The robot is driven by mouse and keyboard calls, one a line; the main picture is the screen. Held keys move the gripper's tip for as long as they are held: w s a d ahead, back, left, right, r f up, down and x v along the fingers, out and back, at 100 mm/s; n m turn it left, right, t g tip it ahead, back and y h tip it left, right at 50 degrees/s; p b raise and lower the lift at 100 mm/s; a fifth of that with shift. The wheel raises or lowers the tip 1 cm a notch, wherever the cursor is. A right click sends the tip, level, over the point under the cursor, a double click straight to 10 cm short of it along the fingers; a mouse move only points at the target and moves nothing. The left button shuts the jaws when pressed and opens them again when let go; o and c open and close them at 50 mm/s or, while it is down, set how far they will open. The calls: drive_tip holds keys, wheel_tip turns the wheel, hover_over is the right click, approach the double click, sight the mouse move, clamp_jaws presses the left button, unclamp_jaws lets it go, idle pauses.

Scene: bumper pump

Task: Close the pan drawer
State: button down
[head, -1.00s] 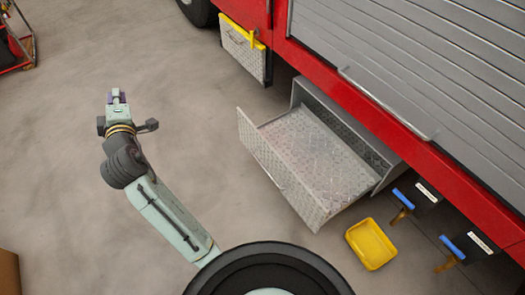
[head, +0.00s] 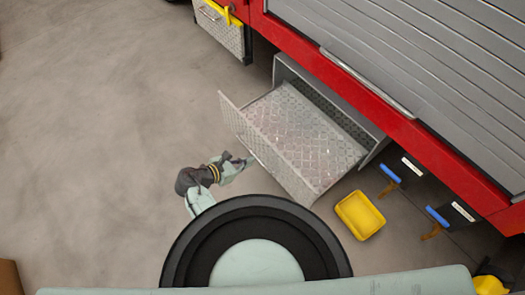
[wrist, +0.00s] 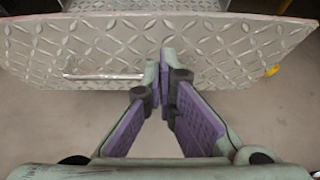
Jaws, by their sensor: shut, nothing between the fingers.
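The pan drawer (head: 295,140) is a silver diamond-plate drawer, pulled out from under the red truck and empty. Its front panel (head: 262,150) faces my arm, and in the wrist view the panel (wrist: 225,45) spans the upper part with a bar handle (wrist: 103,76) at left. My gripper (head: 246,160) is at the outer side of the front panel, near its middle. In the wrist view my gripper (wrist: 164,70) has its fingertips together and empty, to the right of the handle. They overlap the panel in view; I cannot tell whether they touch it.
A yellow tray (head: 360,215) lies on the floor right of the drawer. Blue-handled items (head: 390,173) hang beneath the truck's red side (head: 400,120). A second diamond-plate box (head: 222,30) with a yellow latch is at upper left.

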sight(270, 150)
drive_tip(key=shift+w+d+f+p, duration=0.1)
drive_tip(key=shift+w+d+f, duration=0.25)
drive_tip(key=shift+w+d, duration=0.55)
drive_tip(key=shift+w+d+f+p, duration=0.1)
drive_tip(key=shift+w+d+f, duration=0.2)
drive_tip(key=shift+w+d, duration=0.55)
drive_tip(key=shift+w+d+f+p, duration=0.1)
drive_tip(key=shift+w+d+f, duration=0.35)
drive_tip(key=shift+d, duration=0.8)
drive_tip(key=shift+w+r, duration=0.1)
drive_tip(key=w+d, duration=0.8)
drive_tip(key=d, duration=0.3)
drive_tip(key=w+d+b, duration=0.1)
drive_tip(key=w+d, duration=0.8)
drive_tip(key=d, duration=0.3)
drive_tip(key=shift+d, duration=0.25)
drive_tip(key=shift+s+a, duration=0.1)
